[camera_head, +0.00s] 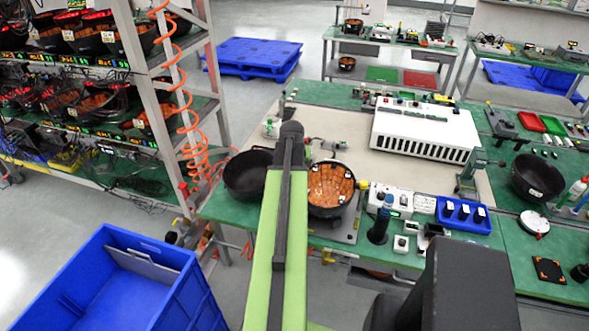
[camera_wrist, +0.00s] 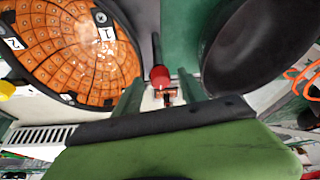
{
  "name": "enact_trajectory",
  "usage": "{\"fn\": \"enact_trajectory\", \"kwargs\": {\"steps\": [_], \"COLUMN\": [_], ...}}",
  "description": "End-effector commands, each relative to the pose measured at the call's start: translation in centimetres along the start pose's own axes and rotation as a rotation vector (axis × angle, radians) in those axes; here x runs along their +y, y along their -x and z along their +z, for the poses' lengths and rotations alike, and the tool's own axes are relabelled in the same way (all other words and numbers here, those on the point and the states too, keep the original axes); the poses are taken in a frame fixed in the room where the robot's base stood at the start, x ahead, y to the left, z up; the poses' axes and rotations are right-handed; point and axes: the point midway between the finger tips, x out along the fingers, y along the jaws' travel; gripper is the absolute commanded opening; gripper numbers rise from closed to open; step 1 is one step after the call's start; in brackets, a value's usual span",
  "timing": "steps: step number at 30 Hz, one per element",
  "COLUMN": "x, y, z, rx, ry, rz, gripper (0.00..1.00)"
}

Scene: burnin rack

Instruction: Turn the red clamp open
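The red clamp (camera_wrist: 160,76) shows in the wrist view as a small red rounded end on a dark stem, with a metal and orange-brown fitting just below it. My gripper (camera_wrist: 159,83) has its two dark green fingers apart, one on each side of the red end in the picture. I cannot tell how far the red end lies from the fingertips, and no contact shows. In the head view my green and black arm reaches forward over the bench, and the clamp and fingertips are hidden behind it.
An orange-lined bowl (camera_head: 331,186) stands to the right of my arm and a black bowl (camera_head: 248,174) to the left. A white vented box (camera_head: 425,128) stands behind, right. A coiled orange hose (camera_head: 186,120) hangs by the rack. A blue bin (camera_head: 170,284) stands in front, left.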

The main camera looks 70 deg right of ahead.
Motion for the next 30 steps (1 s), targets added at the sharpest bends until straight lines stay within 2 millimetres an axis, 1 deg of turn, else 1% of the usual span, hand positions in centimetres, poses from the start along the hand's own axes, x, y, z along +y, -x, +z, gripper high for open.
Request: {"fn": "enact_trajectory", "kwargs": {"steps": [8, 11, 13, 17, 24, 30], "x": [-0.1, -0.1, 0.0, 0.0, 0.0, 0.0], "y": [0.2, 1.0, 2.0, 4.6, 10.7, 15.5], "z": [-0.1, -0.1, -0.2, -0.3, -0.3, -0.3], "rx": [0.001, 0.001, 0.001, 0.001, 0.001, 0.001], "ry": [0.000, 0.000, 0.000, 0.000, 0.000, 0.000], "rz": [-0.001, -0.001, -0.001, -0.001, 0.000, 0.000], "gripper": [0.48, 0.48, 0.48, 0.48, 0.48, 0.48]}}
